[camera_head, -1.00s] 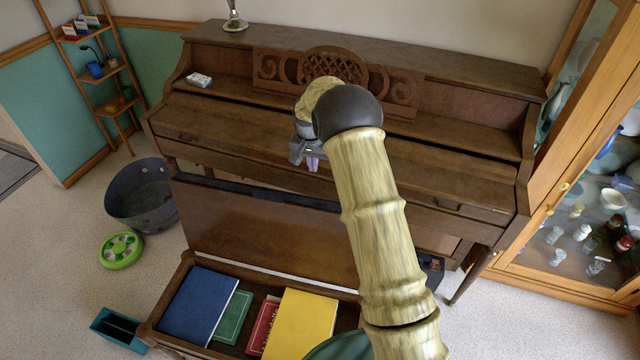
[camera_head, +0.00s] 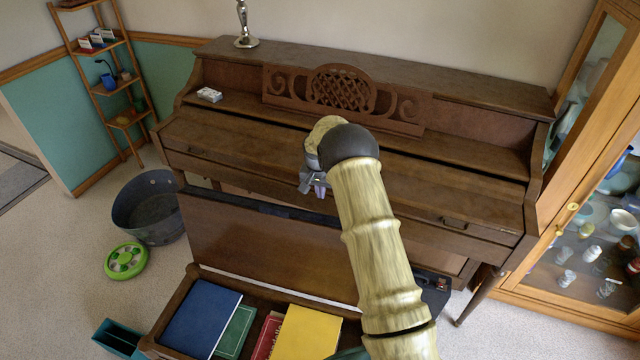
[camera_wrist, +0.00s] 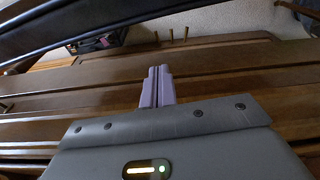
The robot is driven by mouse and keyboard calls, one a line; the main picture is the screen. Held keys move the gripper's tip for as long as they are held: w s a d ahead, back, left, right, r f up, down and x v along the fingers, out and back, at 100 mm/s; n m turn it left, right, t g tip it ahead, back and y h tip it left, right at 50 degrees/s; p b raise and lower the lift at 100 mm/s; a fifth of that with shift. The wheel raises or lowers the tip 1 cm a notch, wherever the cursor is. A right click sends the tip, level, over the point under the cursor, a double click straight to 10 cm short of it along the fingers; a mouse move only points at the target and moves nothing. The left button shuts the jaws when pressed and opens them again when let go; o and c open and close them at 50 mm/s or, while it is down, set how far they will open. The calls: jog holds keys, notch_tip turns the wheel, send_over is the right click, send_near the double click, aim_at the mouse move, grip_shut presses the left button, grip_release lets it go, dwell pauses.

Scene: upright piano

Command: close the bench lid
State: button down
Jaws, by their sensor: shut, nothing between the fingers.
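The bench lid (camera_head: 262,245) stands raised, close to upright, at the back of the bench box (camera_head: 146,346) in the head view. The open box holds books. My gripper (camera_head: 319,190) is just above and behind the lid's top edge, on the piano side, in front of the keyboard cover. It is shut and empty. In the wrist view the closed purple fingertips (camera_wrist: 158,84) point toward wooden edges of the piano. A dark edge, probably the lid's, crosses the upper left there. I cannot tell whether the fingers touch anything.
The piano (camera_head: 400,170) stands close behind the lid. Blue (camera_head: 203,318) and yellow (camera_head: 308,333) books lie in the box. A glass cabinet (camera_head: 590,200) stands at right.

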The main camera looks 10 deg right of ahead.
jog(key=shift+s+a+f+p, duration=0.35)
jog(key=shift+s+a+f, duration=0.1)
jog(key=shift+s+f, duration=0.35)
jog(key=shift+s+a+f+p, duration=0.3)
jog(key=shift+s+a+f, duration=0.1)
jog(key=shift+s+f, duration=0.3)
